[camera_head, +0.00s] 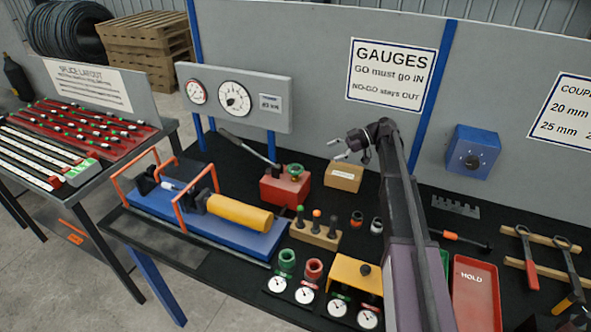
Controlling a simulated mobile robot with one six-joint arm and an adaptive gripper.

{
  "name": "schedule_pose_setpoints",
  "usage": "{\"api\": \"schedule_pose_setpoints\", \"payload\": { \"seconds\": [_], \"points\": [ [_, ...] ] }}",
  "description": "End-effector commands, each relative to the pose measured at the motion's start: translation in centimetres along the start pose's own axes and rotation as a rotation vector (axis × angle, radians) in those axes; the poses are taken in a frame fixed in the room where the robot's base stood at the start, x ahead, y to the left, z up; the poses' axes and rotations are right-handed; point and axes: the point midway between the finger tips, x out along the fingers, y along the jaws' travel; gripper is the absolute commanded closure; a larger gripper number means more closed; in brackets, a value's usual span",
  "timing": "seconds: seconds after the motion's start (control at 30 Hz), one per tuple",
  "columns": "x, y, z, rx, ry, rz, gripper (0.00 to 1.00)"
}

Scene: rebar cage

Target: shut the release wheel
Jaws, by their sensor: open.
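The release wheel (295,170) is a small green handwheel on top of a red pump block (284,188) near the back of the black bench. A long lever (246,147) with a dark grip slopes up to the left from the block. My gripper (342,150) is open and empty. In the picture it lies to the right of the wheel and a little higher, with its fingers pointing left. It appears above the bench and apart from the wheel. How far the wheel is turned cannot be told from here.
A blue press with a yellow cylinder (239,213) and orange frames stands in front-left. A wooden block with several knobs (316,234) and round gauges lie in front. A gauge panel (236,98) stands behind.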

Motion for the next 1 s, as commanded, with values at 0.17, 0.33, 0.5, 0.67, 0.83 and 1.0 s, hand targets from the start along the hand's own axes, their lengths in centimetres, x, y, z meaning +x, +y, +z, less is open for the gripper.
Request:
{"api": "schedule_pose_setpoints", "payload": {
  "seconds": [0.17,0.33,0.5,0.67,0.83,1.0],
  "points": [
    [0.2,0.0,0.1,0.001,-0.001,0.000,0.00],
    [1.1,-0.1,0.2,0.002,-0.001,0.000,0.00],
    [3.0,-0.1,0.3,0.002,-0.001,0.000,0.00],
    [5.3,-0.1,0.3,0.001,-0.001,0.000,0.00],
    [8.0,-0.1,0.3,0.002,-0.001,0.000,0.00],
    [10.4,-0.1,0.3,0.002,-0.001,0.000,0.00]
  ]
}}
